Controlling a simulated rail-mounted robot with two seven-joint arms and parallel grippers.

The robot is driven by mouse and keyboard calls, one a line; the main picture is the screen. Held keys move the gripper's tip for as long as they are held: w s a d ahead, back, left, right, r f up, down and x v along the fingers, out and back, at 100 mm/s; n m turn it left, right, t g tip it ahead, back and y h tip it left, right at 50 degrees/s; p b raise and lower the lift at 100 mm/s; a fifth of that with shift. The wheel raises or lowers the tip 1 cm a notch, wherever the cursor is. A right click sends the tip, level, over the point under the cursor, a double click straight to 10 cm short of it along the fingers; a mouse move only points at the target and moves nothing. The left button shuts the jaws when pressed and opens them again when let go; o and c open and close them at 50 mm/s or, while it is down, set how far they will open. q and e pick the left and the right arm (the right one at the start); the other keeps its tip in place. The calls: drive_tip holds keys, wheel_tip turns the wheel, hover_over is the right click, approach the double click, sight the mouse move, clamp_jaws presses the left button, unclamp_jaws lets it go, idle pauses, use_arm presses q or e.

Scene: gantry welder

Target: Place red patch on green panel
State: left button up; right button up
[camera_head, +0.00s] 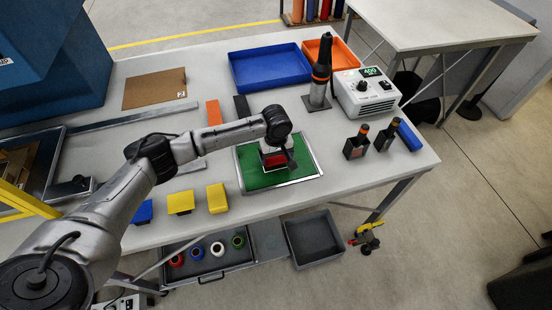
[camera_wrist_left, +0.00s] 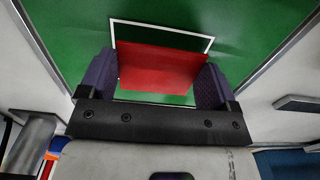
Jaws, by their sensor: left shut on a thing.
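The green panel (camera_head: 253,180) lies in a silver frame on the table in the head view. A white outline is marked on it, and the panel (camera_wrist_left: 60,22) fills the upper part of the left wrist view. My left gripper (camera_head: 275,160) is over the panel. In the wrist view its two dark fingers (camera_wrist_left: 160,80) are shut on the red patch (camera_wrist_left: 160,66), one finger at each side. The patch is within the white outline's sides. I cannot tell whether it touches the panel. My right gripper is not in view.
A blue tray (camera_head: 268,86) is at the back. The table's front right is clear.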

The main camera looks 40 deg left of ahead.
use_arm(q)
drive_tip(key=shift+f, duration=0.7)
drive_tip(key=shift+f, duration=0.15)
